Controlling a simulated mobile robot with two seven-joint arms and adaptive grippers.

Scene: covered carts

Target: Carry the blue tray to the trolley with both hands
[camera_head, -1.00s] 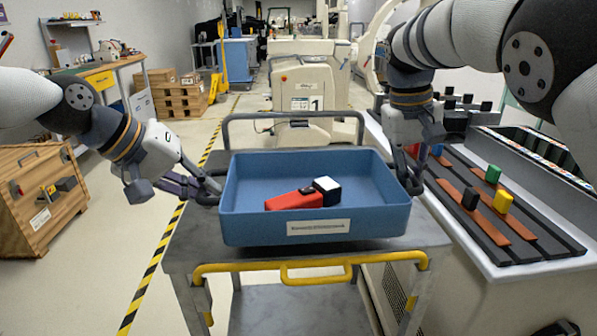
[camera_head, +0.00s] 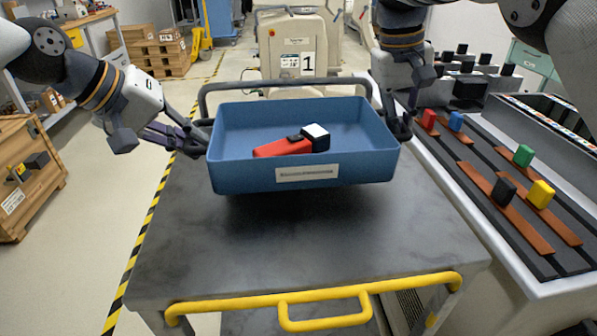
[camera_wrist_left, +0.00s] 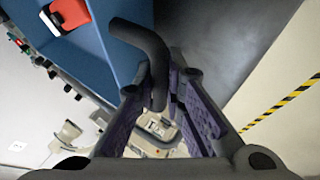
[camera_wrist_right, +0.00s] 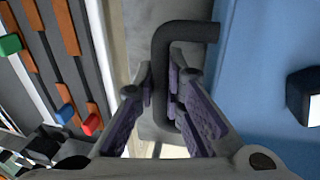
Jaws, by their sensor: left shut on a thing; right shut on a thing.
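The blue tray (camera_head: 240,175) is level over the far half of the trolley's grey top (camera_head: 300,255). A dark shadow lies under it, and it looks slightly raised, though contact is hard to tell. A red object (camera_head: 282,148) and a black block with a white top (camera_head: 315,138) lie in it. My left gripper (camera_head: 203,140) is shut on the tray's left dark handle (camera_wrist_left: 150,45). My right gripper (camera_head: 400,127) is shut on the right dark handle (camera_wrist_right: 165,60). The tray's underside is hidden.
The trolley's yellow handle (camera_head: 325,301) is at the near edge, and its near top is clear. A counter with coloured blocks (camera_head: 524,155) on strips stands close on the right. A wooden crate (camera_head: 30,185) is at left. A machine marked 1 (camera_head: 295,50) stands behind.

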